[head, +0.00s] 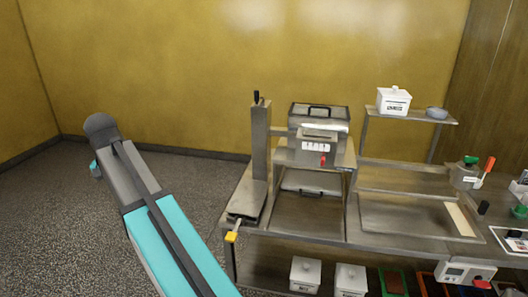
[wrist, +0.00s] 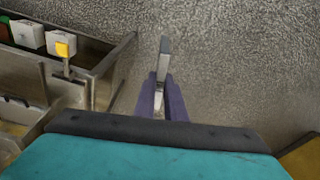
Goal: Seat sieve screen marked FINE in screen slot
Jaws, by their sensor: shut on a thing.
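My gripper (wrist: 162,100) shows in the wrist view, with its two purple fingers shut on a thin grey metal piece (wrist: 164,62). The piece sticks out beyond the fingertips over the floor. It looks like a flat part seen edge-on; I cannot tell whether it is the FINE screen, and no marking is readable on it. The steel machine (head: 345,158) stands at the centre, right of my arm. I cannot make out the screen slot for certain.
A yellow-tipped lever (head: 231,237) juts from the bench's left corner; it also shows in the wrist view (wrist: 63,50). White lidded boxes (head: 305,273) and coloured frames (head: 393,282) sit on the lower shelf. A raised shelf (head: 410,116) stands at right. The floor at left is clear.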

